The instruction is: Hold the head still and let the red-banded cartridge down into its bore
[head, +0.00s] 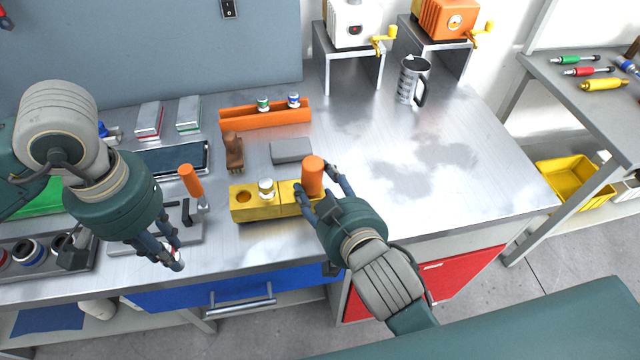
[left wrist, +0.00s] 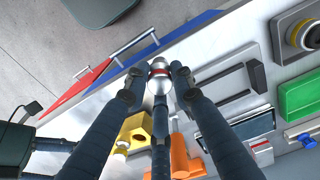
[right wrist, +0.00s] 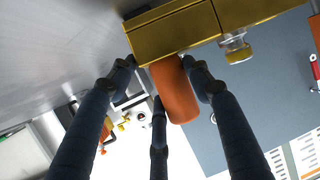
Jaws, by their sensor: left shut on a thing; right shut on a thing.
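My left gripper (head: 170,258) is shut on the red-banded cartridge (left wrist: 159,72), a small silver-white piece with a red band. It is over the bench's front edge, left of the yellow head and apart from it. The yellow head (head: 240,214) lies on the bench with an open round bore (head: 243,196) at its left end and a pale-topped cartridge (head: 265,187) standing near its middle. My right gripper (head: 314,188) is shut on the orange upright grip (head: 312,172) at the head's right end; the grip also shows in the right wrist view (right wrist: 177,92). Fingers hide part of that end.
An orange rack (head: 262,117) with two cartridges stands behind the head. A brown brush (head: 234,152) and grey block (head: 291,150) lie between. A grey fixture with an orange handle (head: 190,181) stands left of the head. The bench (head: 470,180) is clear on the right.

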